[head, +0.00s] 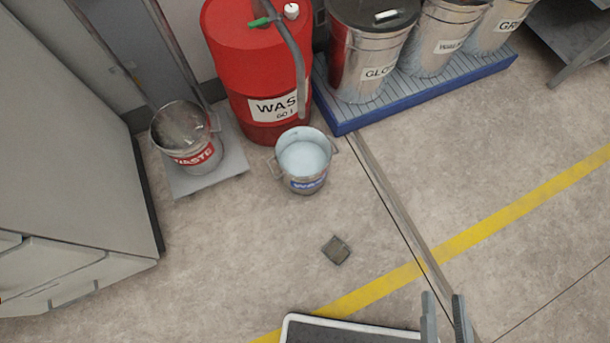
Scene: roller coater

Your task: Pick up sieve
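No object in the head view is clearly recognisable as a sieve. A small flat dark square piece (336,250) lies on the floor near the middle; it is too small to tell whether it is the sieve. My gripper (445,312) shows at the bottom edge, right of centre. Its two grey fingers are apart, with nothing visible between them. It is below and to the right of the square piece in the picture, well clear of it. The rest of the gripper is cut off by the frame.
A metal pail (304,167) with pale contents stands on the floor. Behind are a red drum (245,60), a waste bucket (188,150) and cans on a blue pallet (430,95). A grey cabinet (70,150) is left. A light-rimmed dark item (340,326) is at the bottom.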

